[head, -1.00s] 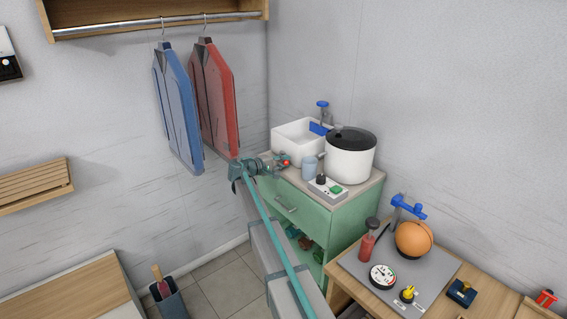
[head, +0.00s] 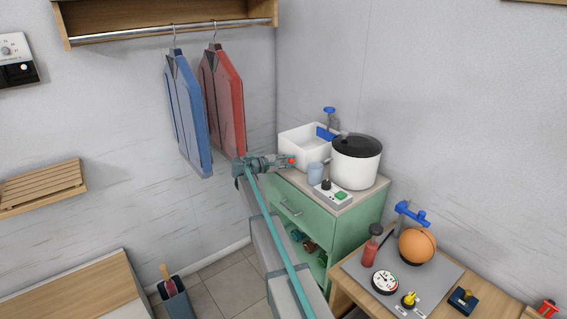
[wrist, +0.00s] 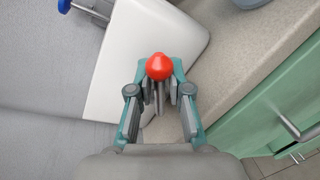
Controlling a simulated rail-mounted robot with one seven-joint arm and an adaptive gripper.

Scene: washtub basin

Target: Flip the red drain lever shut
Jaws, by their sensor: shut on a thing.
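The red drain lever shows as a rounded red knob (wrist: 159,66) between my fingertips in the wrist view. It also shows as a small red spot (head: 292,161) at the tip of my gripper in the head view. My gripper (wrist: 160,90) is shut on the lever beside the outer wall of the white washtub basin (wrist: 150,50). The basin (head: 297,150) stands on the green cabinet's top in the head view. The lever's stem is mostly hidden between the fingers, and I cannot tell its exact angle.
A grey-blue cup (head: 315,173), a white pot with a black lid (head: 356,165) and a switch box (head: 333,194) stand close to the right of my gripper. A blue tap (head: 330,112) rises behind the basin. Open floor lies left of the cabinet.

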